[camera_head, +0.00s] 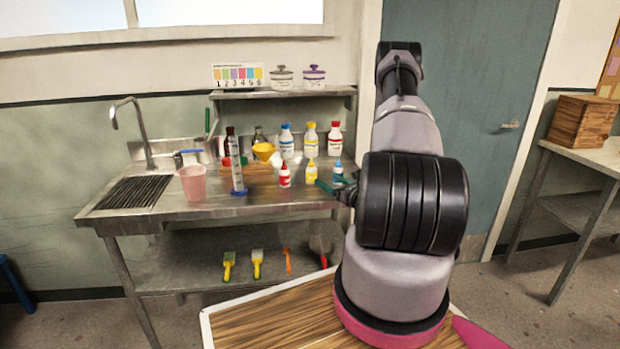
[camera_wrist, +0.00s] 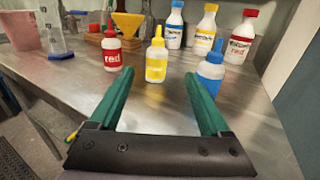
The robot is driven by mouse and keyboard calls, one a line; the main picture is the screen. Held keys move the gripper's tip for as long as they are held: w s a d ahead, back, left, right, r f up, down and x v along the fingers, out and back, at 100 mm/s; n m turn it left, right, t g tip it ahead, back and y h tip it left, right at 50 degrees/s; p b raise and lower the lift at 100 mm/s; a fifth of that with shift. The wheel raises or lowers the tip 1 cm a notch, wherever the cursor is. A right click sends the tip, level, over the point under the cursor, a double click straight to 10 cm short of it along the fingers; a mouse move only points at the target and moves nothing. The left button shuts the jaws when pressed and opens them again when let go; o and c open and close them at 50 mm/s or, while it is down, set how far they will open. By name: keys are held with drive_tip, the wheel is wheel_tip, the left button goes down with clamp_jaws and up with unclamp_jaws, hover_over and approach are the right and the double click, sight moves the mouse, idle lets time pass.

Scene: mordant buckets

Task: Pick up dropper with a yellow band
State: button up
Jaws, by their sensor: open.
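The dropper with a yellow band (camera_head: 311,174) is a small white bottle with a yellow nozzle, upright on the steel counter. In the wrist view the dropper (camera_wrist: 156,66) stands just beyond and between my green fingertips, apart from both. My gripper (camera_wrist: 159,76) is open and empty. In the head view my gripper (camera_head: 326,185) is at the counter's front right, partly hidden by my arm. A red-banded dropper (camera_wrist: 111,54) stands left of the yellow one. A blue-banded dropper (camera_wrist: 209,72) stands to its right, close by my right finger.
Larger bottles with blue (camera_head: 286,142), yellow (camera_head: 311,140) and red (camera_head: 335,139) caps stand behind. A yellow funnel (camera_head: 263,151), a graduated cylinder (camera_head: 237,178) and a pink beaker (camera_head: 192,183) are to the left. The counter (camera_wrist: 165,105) before the dropper is clear.

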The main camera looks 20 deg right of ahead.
sight(314, 173)
drive_tip(key=w, duration=0.3)
drive_tip(key=w+a, duration=0.1)
drive_tip(key=w, duration=0.2)
drive_tip(key=w+a, duration=0.1)
drive_tip(key=w, duration=0.2)
drive_tip(key=shift+w+a, duration=0.15)
drive_tip(key=shift+w, duration=0.15)
clamp_jaws()
